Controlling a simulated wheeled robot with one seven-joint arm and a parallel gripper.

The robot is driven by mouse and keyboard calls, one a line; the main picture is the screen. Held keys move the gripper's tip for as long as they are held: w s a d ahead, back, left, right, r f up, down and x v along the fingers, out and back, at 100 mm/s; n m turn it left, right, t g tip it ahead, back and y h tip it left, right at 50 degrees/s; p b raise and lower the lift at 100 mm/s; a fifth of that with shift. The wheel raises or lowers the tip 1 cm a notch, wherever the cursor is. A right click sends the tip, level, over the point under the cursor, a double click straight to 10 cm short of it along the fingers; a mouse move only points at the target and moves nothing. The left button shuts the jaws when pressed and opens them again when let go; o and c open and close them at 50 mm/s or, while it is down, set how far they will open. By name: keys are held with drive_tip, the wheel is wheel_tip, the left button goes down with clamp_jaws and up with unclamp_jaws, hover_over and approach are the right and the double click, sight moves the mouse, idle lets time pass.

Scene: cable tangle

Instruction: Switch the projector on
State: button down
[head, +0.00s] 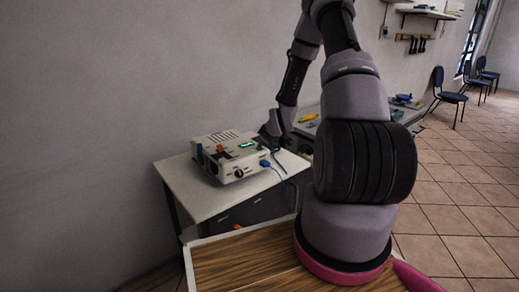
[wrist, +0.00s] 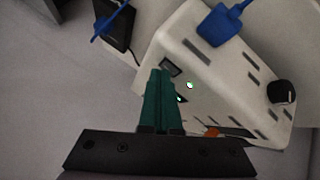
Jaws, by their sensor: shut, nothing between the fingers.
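The projector (head: 228,160) is a white box on a small table, with a lit green display on it in the head view. In the wrist view its white case (wrist: 215,75) fills the right side. A small dark switch (wrist: 170,68) sits near the case corner, beside a lit green light (wrist: 190,85). My gripper (wrist: 159,75) is shut and empty, its teal fingertips close beside the switch; I cannot tell whether they touch. In the head view my gripper (head: 271,130) is at the projector's right side. A blue plug (wrist: 220,25) is in the case.
The projector stands on a white table (head: 205,205). A blue cable (head: 278,172) runs from its front right. A dark box (wrist: 113,22) with a blue cable across it is at the wrist view's top left. A black knob (wrist: 282,92) sticks out of the case.

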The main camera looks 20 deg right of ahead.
sight(262, 149)
drive_tip(key=shift+r, duration=0.8)
drive_tip(key=shift+d+r, duration=0.15)
drive_tip(key=shift+r, duration=1.1)
drive_tip(key=shift+d+r, duration=0.1)
drive_tip(key=shift+r, duration=1.15)
drive_tip(key=shift+w, duration=0.1)
